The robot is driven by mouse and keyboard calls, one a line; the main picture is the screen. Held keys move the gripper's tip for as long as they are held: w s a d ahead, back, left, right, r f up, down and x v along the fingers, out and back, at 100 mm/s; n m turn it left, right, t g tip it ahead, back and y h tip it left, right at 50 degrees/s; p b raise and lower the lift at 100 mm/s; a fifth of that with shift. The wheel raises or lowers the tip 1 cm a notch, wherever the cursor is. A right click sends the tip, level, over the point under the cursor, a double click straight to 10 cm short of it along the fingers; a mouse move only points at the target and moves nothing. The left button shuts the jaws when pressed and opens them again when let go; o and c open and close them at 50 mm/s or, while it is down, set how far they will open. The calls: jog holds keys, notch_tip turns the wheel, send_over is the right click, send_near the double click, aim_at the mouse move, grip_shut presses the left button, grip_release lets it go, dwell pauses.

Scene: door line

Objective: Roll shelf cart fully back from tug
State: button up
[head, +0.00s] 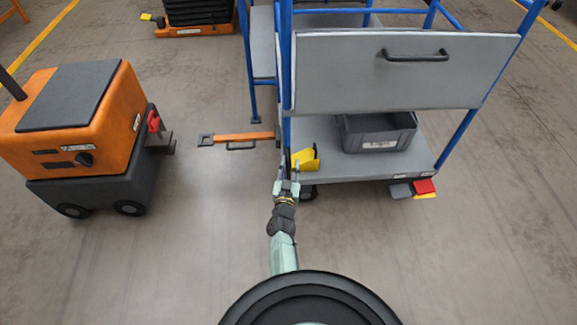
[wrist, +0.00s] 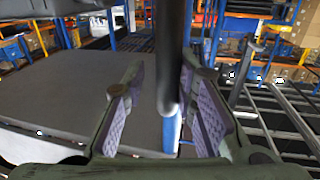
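The shelf cart (head: 405,75), with blue posts and grey panels, stands right of the orange tug (head: 80,110). An orange drawbar (head: 235,137) extends from the cart toward the tug; its end is apart from the tug's rear hitch (head: 158,140). My gripper (head: 287,172) is at the cart's near left corner post. In the wrist view my gripper (wrist: 163,115) has its purple-padded fingers apart, with a dark bar (wrist: 169,60) between them and space on both sides. Whether a finger touches the bar is unclear.
A grey bin (head: 378,132) and a yellow bracket (head: 306,159) are on the cart's lower deck. Red (head: 424,186) and grey (head: 400,190) pedals stick out at its near right edge. A black stack on an orange base (head: 195,28) stands behind. Floor on the near side is clear.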

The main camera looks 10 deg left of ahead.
jog(key=shift+o, duration=1.2)
jog(key=shift+d, duration=0.1)
jog(key=shift+r, duration=0.1)
jog(key=shift+r, duration=4.9)
